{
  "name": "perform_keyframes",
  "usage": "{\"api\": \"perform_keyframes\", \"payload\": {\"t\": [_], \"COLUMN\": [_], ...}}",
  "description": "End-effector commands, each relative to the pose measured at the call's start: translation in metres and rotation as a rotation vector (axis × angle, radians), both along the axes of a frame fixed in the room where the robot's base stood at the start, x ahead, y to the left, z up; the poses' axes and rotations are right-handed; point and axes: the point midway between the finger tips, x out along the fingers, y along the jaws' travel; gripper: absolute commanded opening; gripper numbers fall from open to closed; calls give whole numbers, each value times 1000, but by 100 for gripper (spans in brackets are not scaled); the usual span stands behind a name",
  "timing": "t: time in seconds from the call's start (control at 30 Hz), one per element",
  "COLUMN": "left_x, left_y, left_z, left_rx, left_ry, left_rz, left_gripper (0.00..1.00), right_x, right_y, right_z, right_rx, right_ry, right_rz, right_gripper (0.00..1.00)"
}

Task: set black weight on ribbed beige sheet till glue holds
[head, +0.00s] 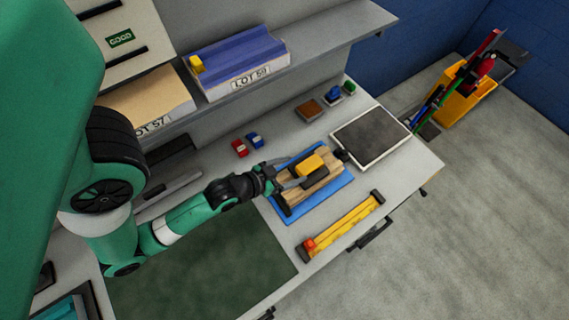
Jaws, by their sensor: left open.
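The ribbed beige sheet (293,197) lies on a blue mat (327,197) on the bench. A block with a yellow-orange top (311,164) and a dark side sits on the sheet; I cannot tell if it is the black weight. A small black piece (341,155) shows at the sheet's far right end. My left gripper (290,178) is open at the left side of the block, above the sheet. Its fingers look dark and small, and I cannot tell whether they touch the block. My right gripper is not in view.
A dark-topped tray (371,136) stands to the right of the mat, and a yellow bar tool (342,224) lies in front. Red (240,148) and blue (255,140) small items are behind. A dark green mat (200,265) is clear at the left. A shelf (330,38) overhangs the back.

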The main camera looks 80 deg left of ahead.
Motion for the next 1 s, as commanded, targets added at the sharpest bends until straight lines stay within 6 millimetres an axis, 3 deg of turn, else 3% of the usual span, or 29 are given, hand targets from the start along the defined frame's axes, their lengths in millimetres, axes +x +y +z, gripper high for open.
{"api": "perform_keyframes", "payload": {"t": [0.1,0.27,0.63,0.73,0.87,0.97,1.0], "left_x": [-17,-25,-24,-7,57,123,145], "left_y": [-9,-13,-13,-10,-4,-11,-19], "left_z": [10,16,16,28,84,164,202], "left_rx": [0,0,1,18,82,145,168], "left_ry": [1,0,-3,-40,-195,-384,-466], "left_rz": [0,0,0,-16,-79,-158,-191], "left_gripper": [85,85,85,85,85,85,85], "right_x": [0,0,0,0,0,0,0], "right_y": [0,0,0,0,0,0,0], "right_z": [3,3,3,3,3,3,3], "right_rx": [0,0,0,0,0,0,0], "right_ry": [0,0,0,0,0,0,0], "right_rz": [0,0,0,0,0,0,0], "right_gripper": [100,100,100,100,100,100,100]}}
